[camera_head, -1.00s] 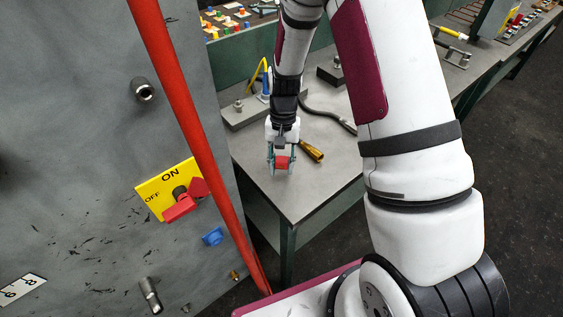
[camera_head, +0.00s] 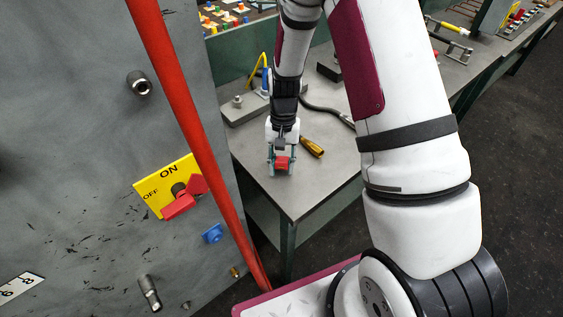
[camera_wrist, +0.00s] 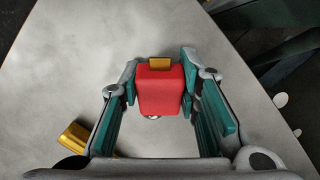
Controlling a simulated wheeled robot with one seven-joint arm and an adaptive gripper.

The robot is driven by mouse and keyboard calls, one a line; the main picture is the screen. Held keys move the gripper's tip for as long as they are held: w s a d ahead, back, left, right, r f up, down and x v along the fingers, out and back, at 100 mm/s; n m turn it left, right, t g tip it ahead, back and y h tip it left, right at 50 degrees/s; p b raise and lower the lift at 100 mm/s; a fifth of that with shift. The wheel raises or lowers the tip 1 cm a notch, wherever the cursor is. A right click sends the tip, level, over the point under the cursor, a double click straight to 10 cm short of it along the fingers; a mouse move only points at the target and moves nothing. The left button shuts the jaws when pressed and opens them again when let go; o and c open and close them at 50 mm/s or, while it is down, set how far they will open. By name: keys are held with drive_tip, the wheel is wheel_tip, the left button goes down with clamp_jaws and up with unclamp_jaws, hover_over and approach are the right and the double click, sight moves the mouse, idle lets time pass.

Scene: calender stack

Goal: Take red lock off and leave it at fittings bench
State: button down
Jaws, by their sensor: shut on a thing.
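The red lock (camera_wrist: 160,90) is between the fingers of my gripper (camera_wrist: 160,92) in the wrist view, with a small brass-coloured part at its far end. My gripper (camera_head: 281,166) is shut on the red lock (camera_head: 282,163) over the near end of the grey fittings bench (camera_head: 310,188). The bench top also fills much of the wrist view (camera_wrist: 60,75). I cannot tell whether the lock touches the bench top. The yellow ON/OFF plate (camera_head: 150,199) with its red switch handle (camera_head: 178,207) is on the grey panel at the left.
A tool with a brass-coloured handle (camera_head: 311,147) lies just right of my gripper; its end shows in the wrist view (camera_wrist: 74,137). A slanting red bar (camera_head: 192,130) stands before the grey panel (camera_head: 85,120). The bench's near corner is bare.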

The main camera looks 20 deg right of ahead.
sight(282, 160)
drive_tip(key=c, duration=0.8)
unclamp_jaws()
drive_tip(key=shift+p+v, duration=0.7)
drive_tip(key=shift+v, duration=2.8)
drive_tip(key=shift+r, duration=0.1)
drive_tip(key=s+r+n+t, duration=0.25)
drive_tip(key=s+r, duration=0.35)
drive_tip(key=r, duration=0.7)
drive_tip(key=s+r+n+t, duration=0.1)
drive_tip(key=s+r+t, duration=0.35)
drive_tip(key=r, duration=0.85)
drive_tip(key=s+r+n+t+h, duration=0.1)
drive_tip(key=s+r, duration=0.3)
drive_tip(key=s, duration=0.7)
drive_tip(key=shift+s+n, duration=0.3)
drive_tip(key=shift+n, duration=0.15)
